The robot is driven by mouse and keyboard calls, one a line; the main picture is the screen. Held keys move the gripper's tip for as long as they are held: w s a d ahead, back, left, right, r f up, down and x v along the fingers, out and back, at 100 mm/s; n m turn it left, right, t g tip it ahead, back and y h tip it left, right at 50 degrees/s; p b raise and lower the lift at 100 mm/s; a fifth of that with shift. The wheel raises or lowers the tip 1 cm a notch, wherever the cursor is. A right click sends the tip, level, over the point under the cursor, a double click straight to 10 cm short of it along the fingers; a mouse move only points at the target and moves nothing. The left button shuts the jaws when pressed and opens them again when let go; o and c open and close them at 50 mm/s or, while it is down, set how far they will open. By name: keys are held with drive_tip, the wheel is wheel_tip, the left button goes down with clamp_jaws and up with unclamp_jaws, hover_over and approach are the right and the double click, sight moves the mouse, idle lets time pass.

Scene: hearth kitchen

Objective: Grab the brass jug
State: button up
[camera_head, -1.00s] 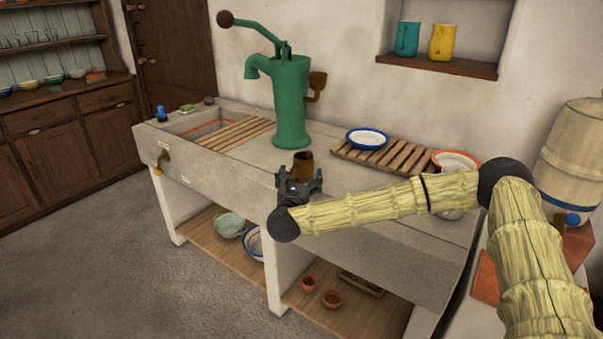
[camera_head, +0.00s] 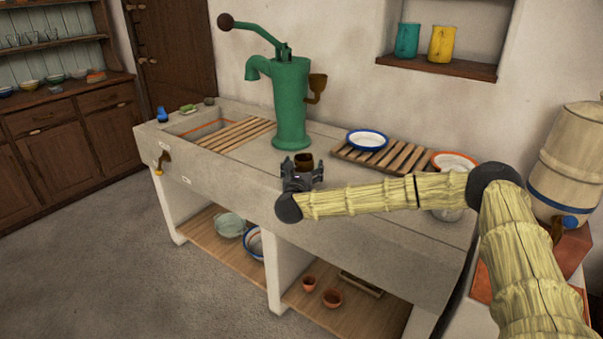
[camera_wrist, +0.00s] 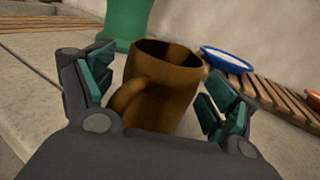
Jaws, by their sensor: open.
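The brass jug (camera_wrist: 168,85) is a brown-gold vessel with an open top and a handle on its near left side in the wrist view. It stands upright on the stone counter. In the head view the jug (camera_head: 304,160) is mostly hidden behind my gripper (camera_head: 301,174). In the wrist view my gripper (camera_wrist: 160,100) is open, with one finger on each side of the jug. Gaps show between the fingers and the jug's wall. The jug's base is hidden by the gripper's body.
A green hand pump (camera_head: 290,105) stands just behind the jug. A slatted wooden rack (camera_head: 402,158) with a blue-rimmed bowl (camera_head: 367,139) lies to the right. The stone counter's front edge (camera_head: 235,178) is near my gripper. Counter left of the jug is clear.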

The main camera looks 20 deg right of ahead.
drive_tip(key=c, duration=1.3)
drive_tip(key=shift+r, duration=0.1)
drive_tip(key=shift+c, duration=0.2)
drive_tip(key=shift+r+b, duration=0.3)
drive_tip(key=shift+r, duration=1.2)
drive_tip(key=shift+s+r, duration=0.15)
drive_tip(key=shift+s, duration=0.1)
drive_tip(key=s+r+b, duration=0.1)
drive_tip(key=s, duration=1.4)
drive_tip(key=shift+s+r+b, duration=0.15)
drive_tip(key=shift+r+b, duration=0.1)
drive_tip(key=shift+b, duration=0.15)
drive_tip(key=shift+s, duration=0.15)
